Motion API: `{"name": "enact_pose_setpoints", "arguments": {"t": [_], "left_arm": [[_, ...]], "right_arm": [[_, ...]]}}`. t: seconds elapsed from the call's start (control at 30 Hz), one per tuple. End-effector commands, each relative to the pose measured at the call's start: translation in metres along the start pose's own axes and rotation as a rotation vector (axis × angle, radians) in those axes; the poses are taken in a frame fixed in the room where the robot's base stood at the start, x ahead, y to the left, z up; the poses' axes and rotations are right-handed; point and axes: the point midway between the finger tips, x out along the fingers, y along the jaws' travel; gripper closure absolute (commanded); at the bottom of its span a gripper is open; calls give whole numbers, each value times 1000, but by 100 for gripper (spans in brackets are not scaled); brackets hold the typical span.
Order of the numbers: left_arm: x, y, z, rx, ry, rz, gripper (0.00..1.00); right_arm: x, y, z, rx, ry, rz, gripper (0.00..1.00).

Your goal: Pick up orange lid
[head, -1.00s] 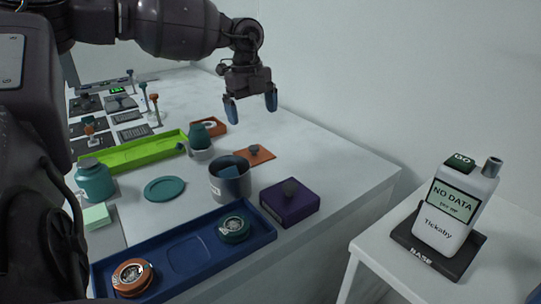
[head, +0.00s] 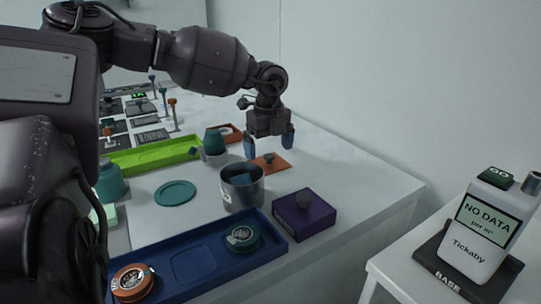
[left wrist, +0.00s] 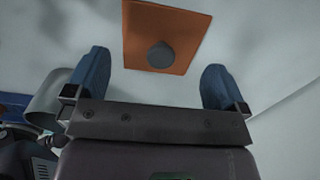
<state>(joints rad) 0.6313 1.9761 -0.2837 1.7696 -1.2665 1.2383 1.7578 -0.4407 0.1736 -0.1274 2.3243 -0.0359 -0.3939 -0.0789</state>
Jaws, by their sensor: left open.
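The orange lid (head: 272,164) is a flat square plate with a dark round knob on top. It lies on the white table behind the grey metal pot. My left gripper (head: 270,147) is open and empty, just above the lid, with its blue fingers pointing down. In the left wrist view the lid (left wrist: 185,45) and its knob (left wrist: 161,55) show ahead of and between the open fingers (left wrist: 157,85). The fingers do not touch the knob there. My right gripper is not in view.
The metal pot (head: 242,190) and a purple box with a knob (head: 304,216) stand close in front of the lid. A blue tray (head: 193,262), a teal disc (head: 175,193) and a green tray (head: 153,158) lie nearby. The wall is behind; the table is bare right of the lid.

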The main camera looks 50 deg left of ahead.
Motion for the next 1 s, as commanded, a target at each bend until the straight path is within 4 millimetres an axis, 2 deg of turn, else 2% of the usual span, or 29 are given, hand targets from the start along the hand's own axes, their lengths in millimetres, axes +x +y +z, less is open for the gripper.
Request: {"name": "enact_pose_setpoints", "arguments": {"t": [0.03, 0.17, 0.43, 0.67, 0.87, 1.0], "left_arm": [[13, -1, -2, 1, 3, 8, 0], [27, 0, -2, -2, 1, 5, 0], [28, 0, -1, -3, -1, 0, 0], [28, 0, -1, -3, -1, 0, 34], [28, 0, -1, -3, -1, 0, 34], [21, -1, -1, -3, -2, -2, 34]], "right_arm": [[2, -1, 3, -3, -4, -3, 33], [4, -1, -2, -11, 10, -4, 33], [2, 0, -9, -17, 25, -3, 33], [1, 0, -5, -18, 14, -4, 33], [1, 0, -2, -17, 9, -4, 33], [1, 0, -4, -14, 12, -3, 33]]}}
